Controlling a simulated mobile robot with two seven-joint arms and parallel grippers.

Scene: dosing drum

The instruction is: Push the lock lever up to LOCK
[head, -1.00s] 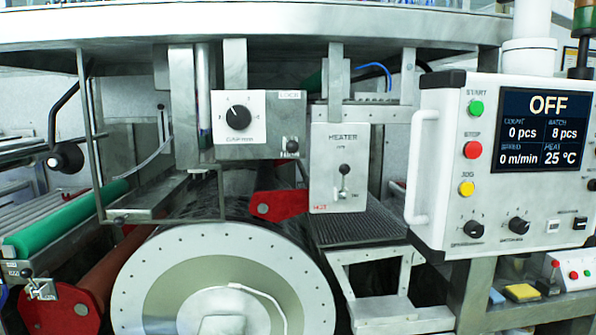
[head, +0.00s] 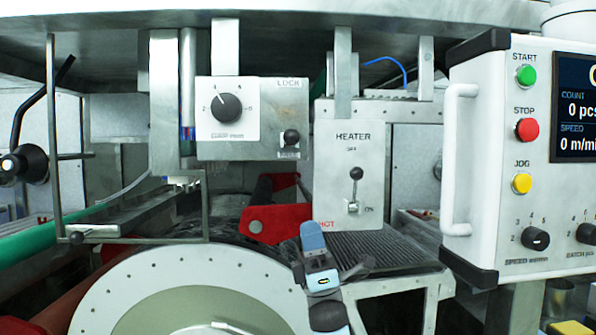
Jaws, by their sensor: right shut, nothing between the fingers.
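The lock lever (head: 291,137) is a small black-knobbed lever on a grey plate (head: 270,98). The word LOCK stands at the top of that plate, and the knob sits in its lower right part, well below the word. My right gripper (head: 312,236), with a blue fingertip, is in the lower middle of the head view. It is shut and empty, below the lever and slightly right of it, in front of the drum and the dark ribbed surface. It appears clear of the lever. My left gripper is not in view.
A white dial panel (head: 228,112) adjoins the lever plate on the left. The heater box (head: 340,185) with its own black-knobbed lever (head: 356,173) stands close on the right. A red bracket (head: 275,223) lies below. The control panel (head: 490,200) stands at right.

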